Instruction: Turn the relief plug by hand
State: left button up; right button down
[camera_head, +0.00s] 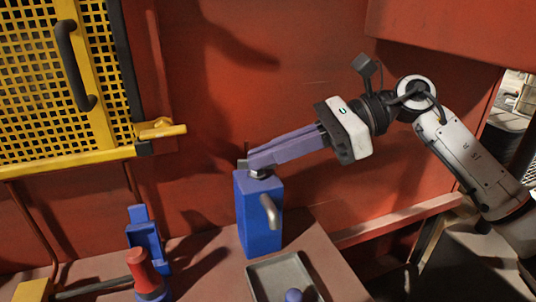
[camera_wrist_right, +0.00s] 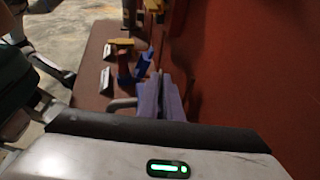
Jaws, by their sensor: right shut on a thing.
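My right gripper (camera_head: 255,161) reaches in from the right with long purple fingers, slanting slightly down to the top of a blue box-shaped housing (camera_head: 258,222). The fingers are closed together on the relief plug (camera_head: 259,174), a small dark metal piece on top of the housing. The fingertips hide most of the plug, so its turn cannot be told. A grey bent spout (camera_head: 270,211) sticks out of the housing's front. In the right wrist view the purple fingers (camera_wrist_right: 163,97) point away, and they hide the plug. My left gripper does not show.
A grey tray (camera_head: 262,273) with a purple ball (camera_head: 293,295) lies in front of the housing. A blue holder (camera_head: 146,240) and a red-topped object (camera_head: 143,272) stand to the left. A yellow mesh door (camera_head: 112,160) and a red wall (camera_head: 300,60) are behind.

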jog(key=shift+w+f+n+g, duration=0.1)
jog(key=shift+f+n+g, duration=0.4)
jog(key=shift+n+g, duration=0.4)
jog(key=shift+f+g, duration=0.1)
jog(key=shift+g, duration=0.2)
jog(key=c, duration=1.9)
grip_release()
jog(key=shift+c, duration=0.2)
jog(key=shift+r, duration=0.2)
jog(key=shift+d+r, duration=0.1)
jog(key=shift+w+d+r, duration=0.1)
jog(key=shift+w+d, duration=0.05)
jog(key=shift+d, duration=0.15)
jog(key=w+d, duration=0.2)
jog(key=d, duration=1.1)
jog(key=shift+w+d+r, duration=0.3)
jog(key=shift+w+d, duration=0.05)
jog(key=shift+w, duration=0.05)
